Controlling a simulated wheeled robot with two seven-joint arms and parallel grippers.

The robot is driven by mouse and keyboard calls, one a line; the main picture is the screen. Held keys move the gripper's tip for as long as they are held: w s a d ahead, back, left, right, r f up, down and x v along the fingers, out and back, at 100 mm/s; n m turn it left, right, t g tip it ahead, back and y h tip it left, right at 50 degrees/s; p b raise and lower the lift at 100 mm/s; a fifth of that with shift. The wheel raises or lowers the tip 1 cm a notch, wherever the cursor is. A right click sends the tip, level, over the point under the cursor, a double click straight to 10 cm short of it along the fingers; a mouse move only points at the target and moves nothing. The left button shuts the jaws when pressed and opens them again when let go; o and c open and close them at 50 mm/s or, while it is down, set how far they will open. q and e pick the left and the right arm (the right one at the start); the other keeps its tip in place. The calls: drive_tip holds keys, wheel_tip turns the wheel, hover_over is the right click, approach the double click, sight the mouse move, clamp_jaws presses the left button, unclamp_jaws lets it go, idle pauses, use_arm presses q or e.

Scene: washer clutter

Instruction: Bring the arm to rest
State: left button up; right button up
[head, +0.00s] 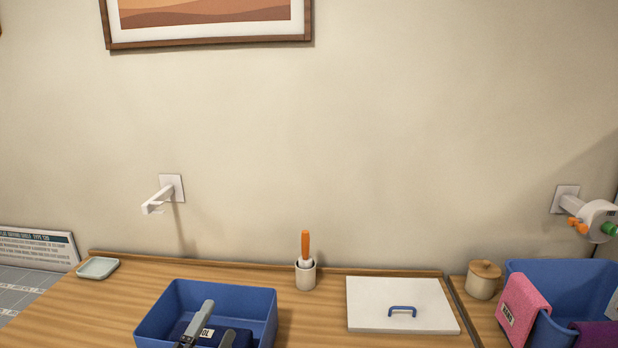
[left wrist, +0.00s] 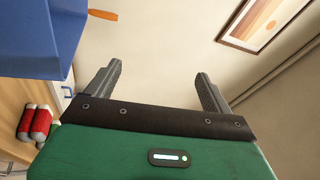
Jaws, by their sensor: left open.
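My left gripper (head: 213,322) shows at the bottom of the head view, in front of or over the blue bin (head: 250,299); I cannot tell its height above it. A dark blue item with a white label, partly hidden by the fingers, shows inside the bin. In the left wrist view my left gripper (left wrist: 158,84) has its fingers wide apart, with only bare wall showing between them. A blue bin wall (left wrist: 30,40) is at the upper left there, beside the left finger. My right gripper is not in view.
On the wooden counter stand a cup (head: 306,275) with an orange-handled tool, a white lid (head: 400,294) with a blue handle, a small dish (head: 98,268), a lidded jar (head: 483,284) and another blue bin (head: 542,272) with cloths. A white bracket (head: 160,198) juts from the wall.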

use_arm(q)
drive_tip(key=s+a+f+n+g+y, duration=0.4)
drive_tip(key=s+f+n, duration=0.1)
drive_tip(key=f+n, duration=0.25)
drive_tip(key=s+a+f+n+g+y, duration=0.3)
drive_tip(key=s+f+n+g, duration=0.25)
drive_tip(key=f, duration=0.35)
drive_tip(key=s+d+f+n+g+h, duration=0.15)
drive_tip(key=s+f+g, duration=0.25)
drive_tip(key=s, duration=0.5)
drive_tip(key=s+f+n+g, duration=0.3)
drive_tip(key=s+f+g, duration=0.1)
drive_tip(key=s, duration=0.4)
wheel_tip(320, 180, down, 32)
drive_tip(key=s+a+f+g, duration=0.2)
drive_tip(key=s+a+f, duration=0.1)
drive_tip(key=s+f, duration=1.5)
drive_tip(key=shift+s+a+f, duration=0.15)
drive_tip(key=shift+s+a, duration=0.05)
drive_tip(key=shift+s, duration=0.45)
